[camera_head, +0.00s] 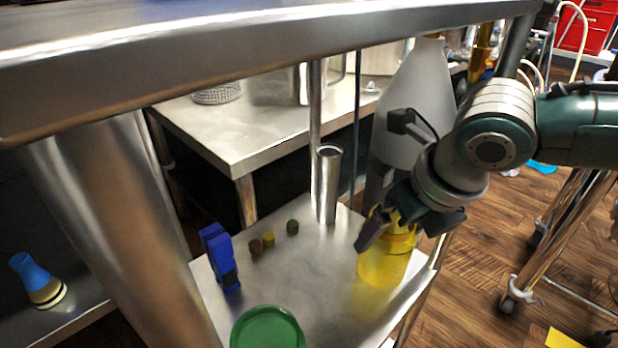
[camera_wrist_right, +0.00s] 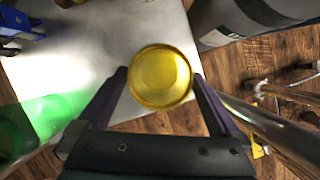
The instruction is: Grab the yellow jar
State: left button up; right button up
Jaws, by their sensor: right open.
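The yellow jar (camera_head: 382,268) stands upright near the right edge of a steel shelf in the head view. In the right wrist view the yellow jar (camera_wrist_right: 160,77) shows from above as a round translucent shape. My right gripper (camera_head: 392,236) is at the jar's upper part, with its fingers spread to either side. In the right wrist view the open right gripper (camera_wrist_right: 160,80) has one dark finger left and one right of the jar. I cannot tell whether either finger touches it. My left gripper is not in view.
On the steel shelf (camera_head: 310,285) stand a green lidded container (camera_head: 268,328), a blue tool (camera_head: 220,258), several small caps (camera_head: 268,240) and a steel cylinder (camera_head: 328,185). A large metal leg (camera_head: 120,230) and an upper tabletop (camera_head: 200,50) frame the shelf. A grey bottle (camera_head: 420,90) is behind my gripper.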

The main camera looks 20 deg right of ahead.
jog(key=shift+b+x, duration=0.4)
jog(key=shift+x, duration=0.8)
jog(key=c, duration=1.2)
